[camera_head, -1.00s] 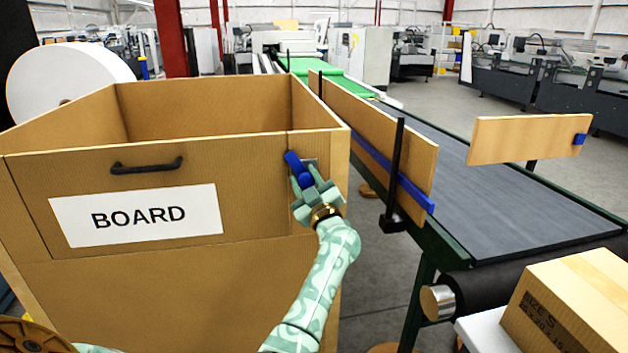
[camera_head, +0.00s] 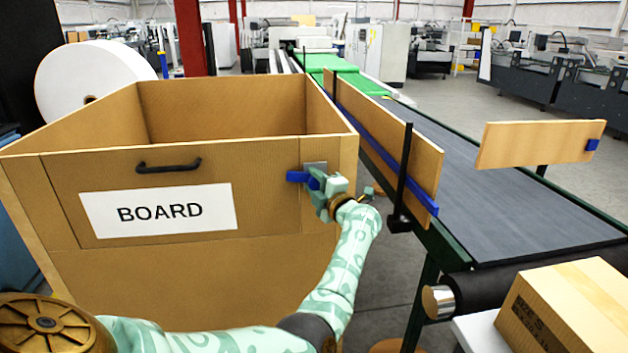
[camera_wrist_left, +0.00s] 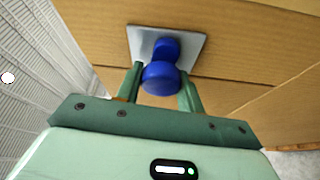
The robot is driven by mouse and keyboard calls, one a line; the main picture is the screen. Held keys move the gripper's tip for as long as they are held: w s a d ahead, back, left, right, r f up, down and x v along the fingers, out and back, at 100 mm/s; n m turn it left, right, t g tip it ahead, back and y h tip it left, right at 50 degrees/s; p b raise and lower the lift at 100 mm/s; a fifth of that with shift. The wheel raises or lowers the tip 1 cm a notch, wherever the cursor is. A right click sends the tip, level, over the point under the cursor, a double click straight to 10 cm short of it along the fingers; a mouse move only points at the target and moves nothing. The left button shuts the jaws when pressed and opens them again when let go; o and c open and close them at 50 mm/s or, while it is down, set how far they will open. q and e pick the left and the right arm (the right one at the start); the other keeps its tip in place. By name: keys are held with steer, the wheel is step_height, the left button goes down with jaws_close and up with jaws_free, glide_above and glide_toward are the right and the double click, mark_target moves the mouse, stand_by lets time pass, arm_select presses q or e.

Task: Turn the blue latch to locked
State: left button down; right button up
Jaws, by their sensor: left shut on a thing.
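The blue latch (camera_head: 299,176) sits on a grey metal plate (camera_head: 316,167) at the upper right of the front of a cardboard-coloured bin. In the head view its handle lies about level and points left. My left gripper (camera_head: 325,188) is at the latch, shut on it. In the left wrist view the latch (camera_wrist_left: 160,77) shows as a round blue knob between the two green fingers (camera_wrist_left: 160,92), with the plate (camera_wrist_left: 190,45) behind it. My right gripper is not in view.
The bin (camera_head: 210,265) has a black handle (camera_head: 168,166) and a BOARD label (camera_head: 158,210). To its right runs a dark conveyor (camera_head: 500,200) with upright guide boards (camera_head: 395,140) and a black post. A carton (camera_head: 570,310) stands at the lower right.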

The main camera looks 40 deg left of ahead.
arm_select(q)
steer(key=shift+f+n, duration=0.1)
steer(key=shift+n, duration=0.6)
steer(key=shift+f+h+p, duration=0.1)
steer(key=shift+h+p, duration=0.2)
steer(key=c, duration=0.9)
jaws_free()
